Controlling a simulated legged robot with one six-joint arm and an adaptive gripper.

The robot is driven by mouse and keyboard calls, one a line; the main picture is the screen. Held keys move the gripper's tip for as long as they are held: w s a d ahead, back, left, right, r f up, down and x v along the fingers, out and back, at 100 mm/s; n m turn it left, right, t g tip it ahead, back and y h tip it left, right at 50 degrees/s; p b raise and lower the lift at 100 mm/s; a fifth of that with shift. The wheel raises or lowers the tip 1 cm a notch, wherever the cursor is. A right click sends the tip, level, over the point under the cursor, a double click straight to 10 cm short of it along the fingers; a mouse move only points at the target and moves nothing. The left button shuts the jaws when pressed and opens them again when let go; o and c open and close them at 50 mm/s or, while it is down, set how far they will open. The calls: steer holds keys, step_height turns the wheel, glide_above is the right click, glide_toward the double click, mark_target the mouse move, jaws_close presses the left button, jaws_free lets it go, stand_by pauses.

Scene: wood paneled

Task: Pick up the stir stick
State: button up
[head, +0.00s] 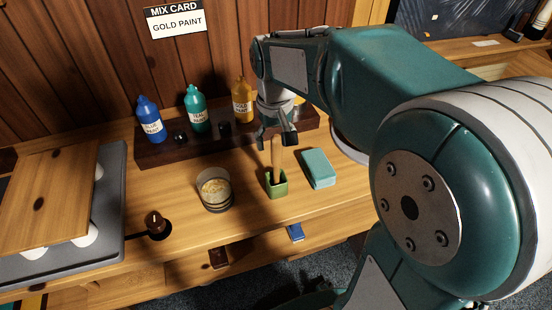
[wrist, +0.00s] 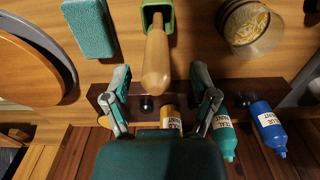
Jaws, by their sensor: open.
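The stir stick (head: 275,152) is a light wooden stick standing upright in a small green square cup (head: 277,187) on the bench. My gripper (head: 278,138) is over the cup, pointing down, with its fingers around the stick's upper end in the head view. In the wrist view the stick (wrist: 156,58) rises from the green cup (wrist: 168,14) towards the camera. Its end lies between the two spread fingers of my gripper (wrist: 160,76), with a gap on each side. The gripper is open and holds nothing.
A glass jar (head: 215,188) stands left of the cup and a teal block (head: 318,168) lies right of it. Blue (head: 149,120), teal (head: 196,110) and gold (head: 242,100) paint bottles stand on a dark rack behind. A knob (head: 156,222) is at front left.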

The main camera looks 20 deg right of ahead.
mark_target(276, 150)
step_height(276, 150, down, 4)
steer(key=shift+w+d+r, duration=0.1)
steer(key=shift+d+r, duration=0.05)
steer(key=shift+r, duration=0.1)
steer(key=c, duration=1)
